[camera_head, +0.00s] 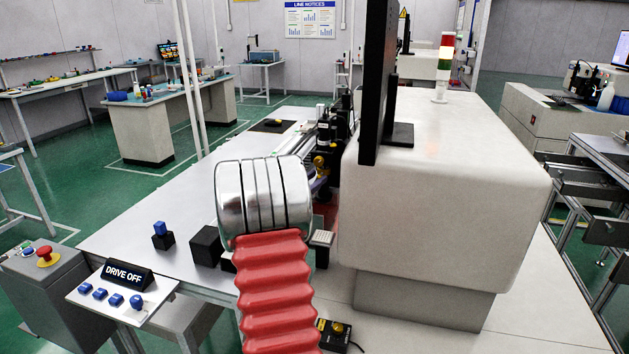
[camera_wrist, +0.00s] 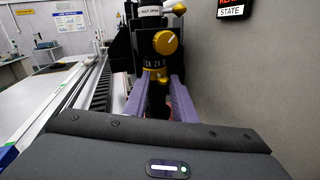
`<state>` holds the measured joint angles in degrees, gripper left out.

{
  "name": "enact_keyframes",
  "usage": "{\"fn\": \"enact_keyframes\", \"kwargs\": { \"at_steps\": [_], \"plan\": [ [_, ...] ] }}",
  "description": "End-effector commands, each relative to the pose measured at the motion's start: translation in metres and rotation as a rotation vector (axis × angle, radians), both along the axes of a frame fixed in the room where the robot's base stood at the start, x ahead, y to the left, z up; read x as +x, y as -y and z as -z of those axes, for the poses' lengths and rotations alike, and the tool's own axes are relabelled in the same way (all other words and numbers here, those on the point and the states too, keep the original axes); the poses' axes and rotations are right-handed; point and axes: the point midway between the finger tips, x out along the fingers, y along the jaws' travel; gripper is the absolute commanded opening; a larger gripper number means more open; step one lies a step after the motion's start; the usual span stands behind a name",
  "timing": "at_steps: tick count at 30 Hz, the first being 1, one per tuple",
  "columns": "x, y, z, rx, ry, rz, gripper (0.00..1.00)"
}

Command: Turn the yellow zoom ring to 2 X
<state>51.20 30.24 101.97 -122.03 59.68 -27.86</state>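The yellow zoom ring (camera_wrist: 156,75) shows in the wrist view on a dark upright optics barrel, just below a white-marked scale (camera_wrist: 155,64) that seems to read 1X, 2X and a partly hidden 3. A larger yellow knob (camera_wrist: 165,42) sits above the scale. My gripper (camera_wrist: 158,84) has two purple fingers, one on each side of the barrel at about ring height. The fingers stand apart and look open; I see no clear contact with the ring. In the head view my arm largely hides this spot, and the ring's setting cannot be read.
A large pale housing (camera_head: 450,180) stands close on the right, with a dark monitor (camera_head: 378,80) on it. A sign reading DRIVE OFF (camera_head: 127,275) stands above blue knobs at the front left. A black block (camera_head: 207,246) stands on the bench. The bench's left part is mostly clear.

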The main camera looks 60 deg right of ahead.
Motion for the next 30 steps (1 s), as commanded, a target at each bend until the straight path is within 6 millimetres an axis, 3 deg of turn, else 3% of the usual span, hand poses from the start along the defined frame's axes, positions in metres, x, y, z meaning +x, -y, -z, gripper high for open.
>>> {"fn": "enact_keyframes", "kwargs": {
  "at_steps": [10,30],
  "plan": [
    [0.0002,-0.0001,-0.0003,0.000,0.000,0.000,0.00],
    [-0.0076,0.0007,-0.0017,-0.002,0.001,-0.105,0.00]
  ]
}}
